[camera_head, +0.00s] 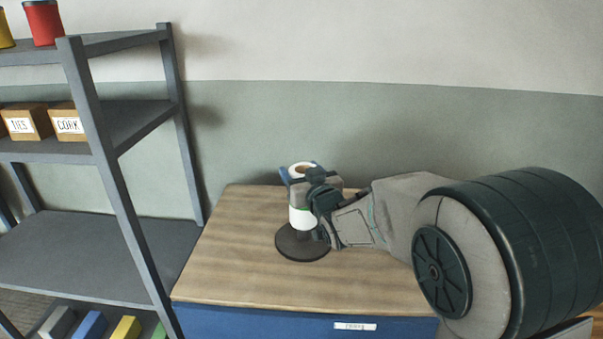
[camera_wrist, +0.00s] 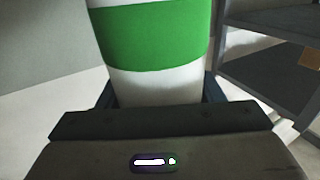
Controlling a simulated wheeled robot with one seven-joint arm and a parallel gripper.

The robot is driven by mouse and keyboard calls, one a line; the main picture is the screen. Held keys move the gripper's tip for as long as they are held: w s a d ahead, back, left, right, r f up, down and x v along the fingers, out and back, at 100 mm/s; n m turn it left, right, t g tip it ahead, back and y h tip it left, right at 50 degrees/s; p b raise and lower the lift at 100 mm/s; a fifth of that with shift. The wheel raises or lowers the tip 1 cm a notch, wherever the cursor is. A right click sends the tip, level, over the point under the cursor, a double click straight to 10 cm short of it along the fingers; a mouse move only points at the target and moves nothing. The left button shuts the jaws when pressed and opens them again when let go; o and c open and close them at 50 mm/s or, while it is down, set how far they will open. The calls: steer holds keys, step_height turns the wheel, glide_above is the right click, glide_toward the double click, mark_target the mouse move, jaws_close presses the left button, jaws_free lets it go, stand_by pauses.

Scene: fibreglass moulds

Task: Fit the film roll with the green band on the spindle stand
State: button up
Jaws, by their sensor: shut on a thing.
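The film roll (camera_head: 299,217) is white and upright, with an open core at its top. Its green band (camera_wrist: 155,36) shows plainly in the wrist view; in the head view only a sliver shows beside the fingers. My gripper (camera_head: 305,185) is shut on the roll, reaching in from the right. The spindle stand (camera_head: 294,246) has a round dark base on the wooden top, with a short dark part rising under the roll. The roll is over the stand; whether the spindle is inside its core is hidden.
The stand is on a blue cabinet with a wooden top (camera_head: 226,265), whose left and front areas are clear. A grey shelf rack (camera_head: 131,205) stands close on the left, with labelled boxes (camera_head: 68,122) and a red can (camera_head: 43,24). A wall is behind.

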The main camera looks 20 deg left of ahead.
steer(key=shift+f+b, duration=2.2)
steer(key=shift+b, duration=0.5)
steer(key=o, duration=1.6)
steer(key=shift+r, duration=0.1)
steer(key=shift+o, duration=0.8)
steer(key=b+v, duration=0.1)
steer(key=v, duration=1.3)
steer(key=shift+b, duration=0.3)
steer(key=shift+w, duration=0.15)
